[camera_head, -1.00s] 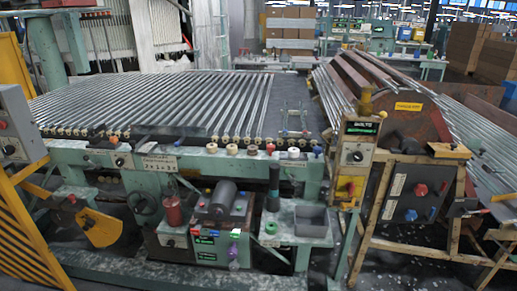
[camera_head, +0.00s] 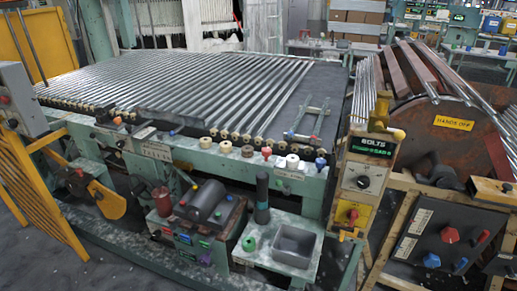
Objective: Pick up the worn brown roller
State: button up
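Several small spool-like rollers stand in a row on the green front rail (camera_head: 180,152) of the machine bed, in the middle of the head view. My gripper is not in view.
A control post (camera_head: 363,180) and a wooden-framed drum machine (camera_head: 450,140) stand at the right. A yellow striped barrier (camera_head: 35,195) is at the left.

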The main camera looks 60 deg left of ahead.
aim_at(247, 153)
jog(key=u, duration=0.15)
jog(key=i, duration=0.3)
jog(key=z, duration=0.4)
jog(key=k, duration=0.2)
jog(key=u, duration=3.1)
jog(key=k, duration=0.25)
jog(key=u, duration=1.5)
